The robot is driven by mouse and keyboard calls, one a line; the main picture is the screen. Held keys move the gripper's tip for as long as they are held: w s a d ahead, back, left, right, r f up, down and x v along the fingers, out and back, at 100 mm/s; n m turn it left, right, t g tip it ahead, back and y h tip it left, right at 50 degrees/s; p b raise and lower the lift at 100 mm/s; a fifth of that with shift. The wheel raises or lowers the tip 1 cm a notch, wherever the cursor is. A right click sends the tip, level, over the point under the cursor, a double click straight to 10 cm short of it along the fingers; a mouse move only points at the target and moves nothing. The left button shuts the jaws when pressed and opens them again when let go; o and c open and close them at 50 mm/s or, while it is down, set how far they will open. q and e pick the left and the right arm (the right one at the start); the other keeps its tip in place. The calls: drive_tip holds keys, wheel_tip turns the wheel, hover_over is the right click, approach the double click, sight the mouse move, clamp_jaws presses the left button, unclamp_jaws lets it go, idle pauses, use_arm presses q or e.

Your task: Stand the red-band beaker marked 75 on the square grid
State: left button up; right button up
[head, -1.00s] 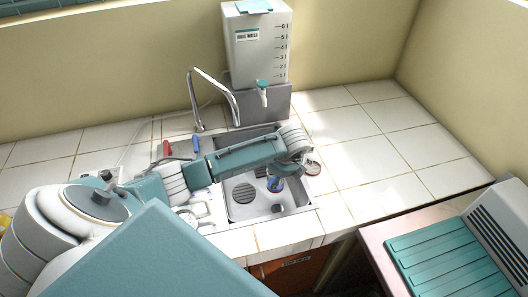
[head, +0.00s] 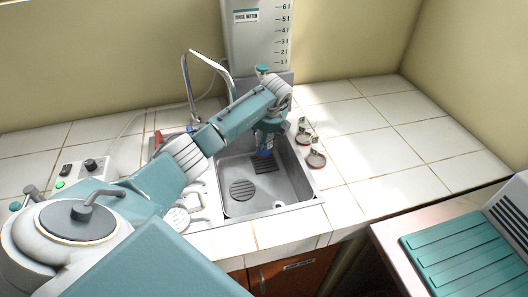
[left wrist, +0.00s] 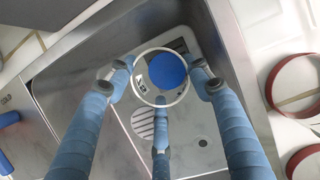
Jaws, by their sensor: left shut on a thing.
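My left gripper (head: 268,130) is over the back part of the sink. In the left wrist view its fingers (left wrist: 160,80) are shut around a clear round vessel with a pale rim (left wrist: 136,90) and a blue disc inside (left wrist: 168,70). The vessel's blue part also shows in the head view (head: 265,148). I cannot read a mark or see a red band on it. The square grid (head: 262,167) lies on the sink floor below the vessel, partly covered. Two red-band beakers (head: 304,136) (head: 316,160) stand on the counter right of the sink; their marks are unreadable. My right gripper is out of view.
The steel sink (head: 292,184) has raised walls, and a round grid (head: 242,190) lies at its front left. A tall faucet (head: 185,75) and the rinse water tank (head: 260,40) stand behind. Tiled counter (head: 375,150) is clear at right.

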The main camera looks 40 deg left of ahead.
use_arm(q)
wheel_tip(320, 180, down, 6)
drive_tip(key=b, duration=0.4)
drive_tip(key=shift+w+r, duration=0.1)
drive_tip(key=shift+r, duration=0.15)
drive_tip(key=shift+w+a, duration=0.1)
drive_tip(key=shift+a, duration=0.05)
drive_tip(key=shift+r, duration=0.15)
drive_tip(key=o, duration=1.2)
drive_tip(key=shift+p+v, duration=5.9)
drive_tip(key=shift+v, duration=0.1)
